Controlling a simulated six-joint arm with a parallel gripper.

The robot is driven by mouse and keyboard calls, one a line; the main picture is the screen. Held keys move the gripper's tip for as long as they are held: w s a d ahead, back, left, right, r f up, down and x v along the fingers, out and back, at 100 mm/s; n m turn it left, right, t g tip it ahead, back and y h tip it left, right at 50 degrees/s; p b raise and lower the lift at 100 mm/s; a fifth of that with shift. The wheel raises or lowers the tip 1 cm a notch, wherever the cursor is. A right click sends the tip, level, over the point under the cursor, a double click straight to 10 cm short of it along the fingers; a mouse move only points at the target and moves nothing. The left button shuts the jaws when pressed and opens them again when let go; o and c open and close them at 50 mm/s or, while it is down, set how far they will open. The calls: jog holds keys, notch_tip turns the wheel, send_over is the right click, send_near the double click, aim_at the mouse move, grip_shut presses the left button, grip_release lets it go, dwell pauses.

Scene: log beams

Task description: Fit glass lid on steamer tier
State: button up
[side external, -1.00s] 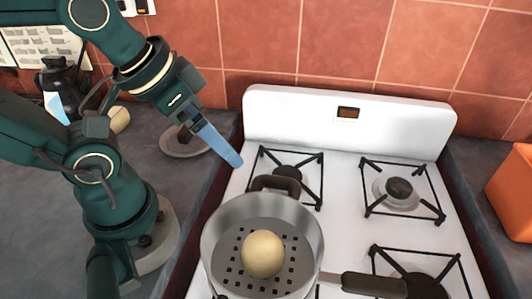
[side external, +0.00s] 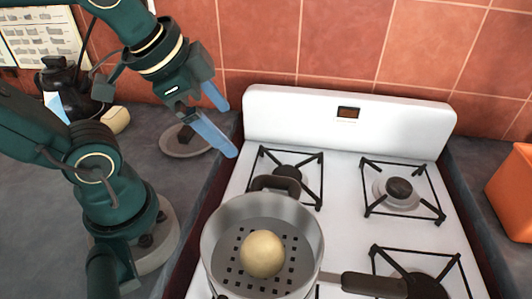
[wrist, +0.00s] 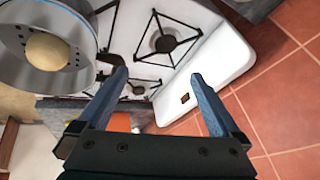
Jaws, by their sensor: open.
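The glass lid (side external: 171,147), a flat grey disc with a dark knob, lies on the dark counter left of the stove. The steamer tier (side external: 220,225) is a round metal vessel with a perforated floor on the front left of the stove, and holds a pale round bun (side external: 262,254). The tier (wrist: 20,75) and bun (wrist: 47,51) also show at upper left in the wrist view. My gripper (side external: 231,132) is open and empty, in the air between the lid and the stove's back left burner. Its blue fingers (wrist: 158,75) stand apart in the wrist view, where I cannot make out the lid.
The white stove (side external: 345,195) has several black burner grates, with its raised back panel (side external: 400,120) against the tiled wall. A dark pan handle (side external: 375,285) sticks out right of the tier. An orange box (side external: 512,200) stands at far right. A black kettle (side external: 65,85) stands behind my arm.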

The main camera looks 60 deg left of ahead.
jog(key=w+a+m+g+y, duration=0.1)
jog(key=w+a+m+g, duration=0.1)
jog(key=w+a+m, duration=0.3)
jog(key=n+g, duration=0.1)
jog(key=g, duration=0.4)
send_over(187, 127)
jog(key=d, duration=0.1)
jog(key=f, duration=1)
jog(key=shift+w+f, duration=0.3)
jog(key=shift+w, duration=0.05)
jog(key=shift+s+a+f, duration=0.15)
jog(key=shift+s+f, duration=0.05)
jog(key=shift+f, duration=0.05)
jog(key=shift+s+a+f, duration=0.1)
jog(key=shift+a+f, duration=0.05)
jog(key=shift+f, duration=1)
jog(key=shift+s+a+f, duration=0.1)
jog(key=shift+f, duration=1)
jog(key=c, duration=1.2)
